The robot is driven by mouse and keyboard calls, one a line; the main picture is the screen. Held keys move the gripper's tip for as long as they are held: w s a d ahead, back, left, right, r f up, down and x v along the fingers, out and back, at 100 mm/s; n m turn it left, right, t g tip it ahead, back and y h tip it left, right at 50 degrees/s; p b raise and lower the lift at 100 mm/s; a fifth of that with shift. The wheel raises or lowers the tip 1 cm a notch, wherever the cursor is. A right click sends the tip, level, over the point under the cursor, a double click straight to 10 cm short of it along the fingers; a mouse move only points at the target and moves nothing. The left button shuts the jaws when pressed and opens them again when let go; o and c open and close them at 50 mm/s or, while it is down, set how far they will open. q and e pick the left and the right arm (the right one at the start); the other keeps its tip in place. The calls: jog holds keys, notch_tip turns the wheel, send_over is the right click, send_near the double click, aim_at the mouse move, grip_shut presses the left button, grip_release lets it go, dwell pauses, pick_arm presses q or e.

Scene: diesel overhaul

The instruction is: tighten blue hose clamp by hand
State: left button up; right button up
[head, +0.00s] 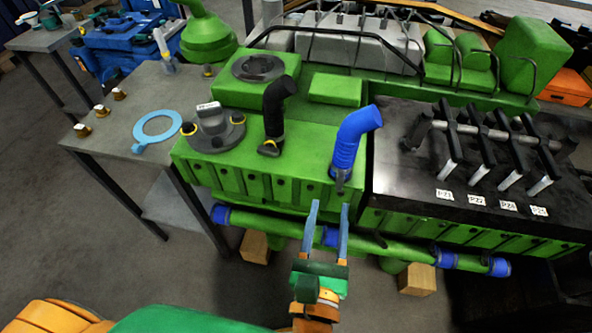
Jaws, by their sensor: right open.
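A blue hose (348,148) stands upright on the green engine block (312,152), its top bent to the right. A small dark clamp piece (340,178) shows at its foot, near the block's front edge; its fine detail is too small to tell. My right gripper (329,207) is open, with its two blue-grey fingers apart and pointing up the picture toward the hose's foot. The fingertips appear just below the clamp in the picture, with nothing seen between them. I cannot tell whether they touch the block. My left gripper is not in view.
A green pipe with blue ends (500,267) runs along the block's front. Black-handled tools (490,140) stand on the dark top at right. A grey table (110,120) holds a light-blue ring (140,140).

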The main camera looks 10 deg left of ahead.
aim_at(340, 182)
jog(key=shift+m, duration=0.4)
jog(key=w, duration=0.2)
jog(key=w+p, duration=0.1)
jog(key=w, duration=0.1)
jog(key=w+d, duration=0.1)
jog(key=w, duration=0.1)
jog(key=shift+w+d+r+p, duration=0.1)
jog(key=shift+w+r+p, duration=0.1)
jog(key=shift+p, duration=0.15)
jog(key=shift+w+f, duration=0.1)
jog(key=shift+w, duration=0.2)
grip_shut()
